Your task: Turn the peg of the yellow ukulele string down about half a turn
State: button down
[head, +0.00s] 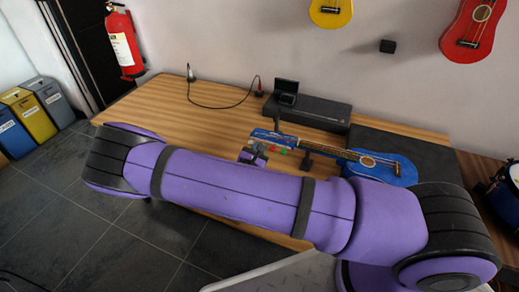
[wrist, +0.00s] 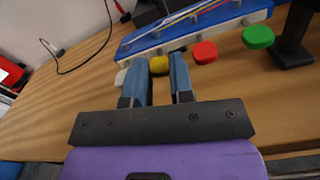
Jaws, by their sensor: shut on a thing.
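The blue ukulele (head: 410,172) lies on the wooden table, its neck pointing left. In the wrist view its blue headstock (wrist: 225,14) crosses the top, with coloured strings on it. Pegs stick out along its near edge: white (wrist: 120,78), yellow (wrist: 159,66), red (wrist: 204,52) and green (wrist: 258,37). My gripper (wrist: 164,66) has its two blue-grey fingers on either side of the yellow peg and is shut on it. In the head view my gripper (head: 254,154) is small beside the headstock, partly hidden by my purple arm.
A black support (wrist: 294,38) stands under the neck, right of the green peg. A long black case (head: 325,112) with a small dark device (head: 286,91) lies behind the ukulele. A thin cable (head: 215,106) curves over the table (head: 150,100), whose left part is otherwise clear.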

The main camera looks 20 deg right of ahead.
jog(key=m, duration=2)
jog(key=shift+f+m, duration=0.1)
jog(key=shift+m, duration=0.3)
jog(key=m, duration=0.3)
jog(key=shift+m, duration=0.4)
jog(key=m, duration=0.5)
jog(key=shift+d, duration=0.1)
jog(key=shift+m, duration=1.8)
